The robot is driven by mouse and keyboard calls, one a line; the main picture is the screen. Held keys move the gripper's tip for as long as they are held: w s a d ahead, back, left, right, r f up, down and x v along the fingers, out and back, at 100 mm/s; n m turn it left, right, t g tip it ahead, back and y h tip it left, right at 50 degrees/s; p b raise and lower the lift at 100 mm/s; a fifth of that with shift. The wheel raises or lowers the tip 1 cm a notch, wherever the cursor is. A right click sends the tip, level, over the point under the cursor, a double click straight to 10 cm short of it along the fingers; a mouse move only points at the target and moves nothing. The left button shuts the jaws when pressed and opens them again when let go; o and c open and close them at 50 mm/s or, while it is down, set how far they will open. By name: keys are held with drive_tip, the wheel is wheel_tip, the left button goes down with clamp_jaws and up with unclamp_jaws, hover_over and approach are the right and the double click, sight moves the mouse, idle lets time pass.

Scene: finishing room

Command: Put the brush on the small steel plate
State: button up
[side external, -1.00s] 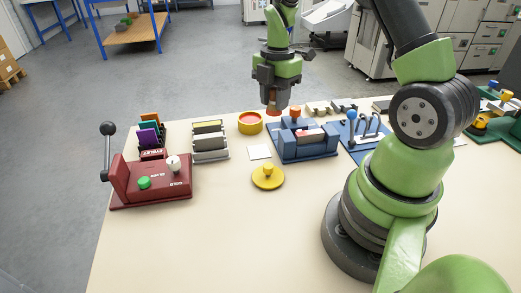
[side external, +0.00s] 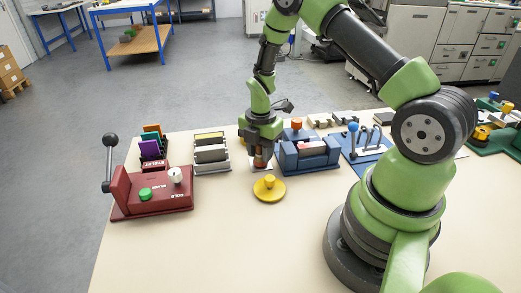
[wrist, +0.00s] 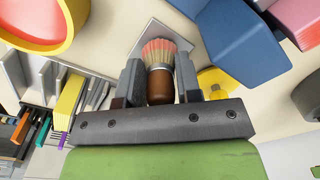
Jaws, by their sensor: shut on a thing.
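The brush has a brown handle and pale red bristles. It is between the fingers of my gripper (wrist: 160,82) in the wrist view, where its bristles (wrist: 160,50) point away from the palm. In the side view my gripper (side external: 261,153) is shut on the brush (side external: 260,163), low over the table. The small steel plate (wrist: 179,38) is a thin pale grey square, partly hidden behind the brush and fingers in the wrist view. In the side view its edge (side external: 250,168) shows around the brush. I cannot tell whether the brush touches the plate.
A blue fixture (side external: 310,158) stands close on the right. A round yellow lid with a knob (side external: 269,190) lies in front. A grey rack (side external: 211,153) and a dark red press (side external: 152,197) stand on the left. The front table is clear.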

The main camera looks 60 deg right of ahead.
drive_tip(key=shift+f, duration=0.1)
drive_tip(key=o, duration=1)
drive_tip(key=r, duration=1.1)
drive_tip(key=shift+d+r, duration=0.2)
drive_tip(key=shift+r, duration=0.2)
drive_tip(key=s+a+r+m+t, duration=0.25)
drive_tip(key=a+r+m, duration=0.2)
drive_tip(key=r, duration=0.25)
drive_tip(key=s+a+r+m+t, duration=0.1)
drive_tip(key=s+a+r+m, duration=0.2)
drive_tip(key=r+m, duration=0.35)
drive_tip(key=shift+s+a+r+m+t+y, duration=0.25)
drive_tip(key=shift+s+a+r+m+t, duration=0.6)
drive_tip(key=shift+s+m, duration=1)
drive_tip(key=shift+s+a+r+m+t+y, duration=0.4)
drive_tip(key=shift+s+a+m, duration=0.65)
drive_tip(key=shift+s+m, duration=0.7)
drive_tip(key=shift+s+a+r+m+t+y, duration=0.15)
drive_tip(key=shift+s+a+r+m+t, duration=0.65)
drive_tip(key=shift+s+m, duration=1.05)
